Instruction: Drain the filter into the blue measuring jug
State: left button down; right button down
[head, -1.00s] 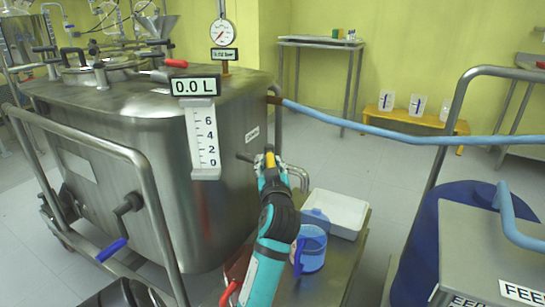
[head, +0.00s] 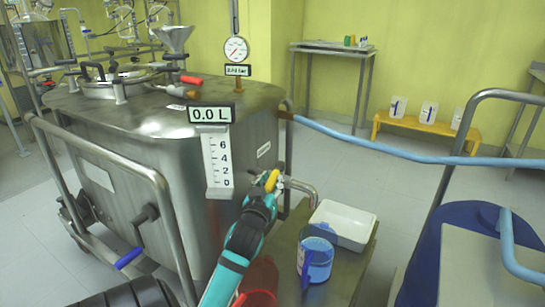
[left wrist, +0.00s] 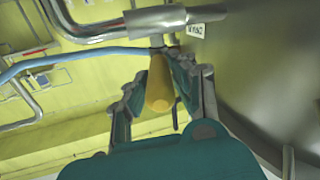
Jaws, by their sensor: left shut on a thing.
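The filter (head: 160,150) is a large steel vessel on the left in the head view. Its gauge display (head: 211,115) reads 0.0 L. A yellow valve handle (head: 272,179) sits by the steel outlet pipe (head: 302,187) on the filter's right side. My left gripper (head: 268,187) is shut on the yellow handle; in the left wrist view the handle (left wrist: 160,86) lies between its fingers (left wrist: 158,92). The blue measuring jug (head: 317,262) stands on a low steel table, below the outlet pipe in the picture. My right gripper is not in view.
A white tray (head: 345,225) stands beside the jug on the low table (head: 345,283). A red object (head: 262,278) is partly hidden by my left arm. A blue hose (head: 400,153) runs right from the filter. A blue drum (head: 435,250) stands at right.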

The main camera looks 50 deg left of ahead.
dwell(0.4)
pick_arm(q)
jog(key=c, duration=1.1)
grip_release()
jog(key=shift+w, duration=0.1)
jog(key=v, duration=1.2)
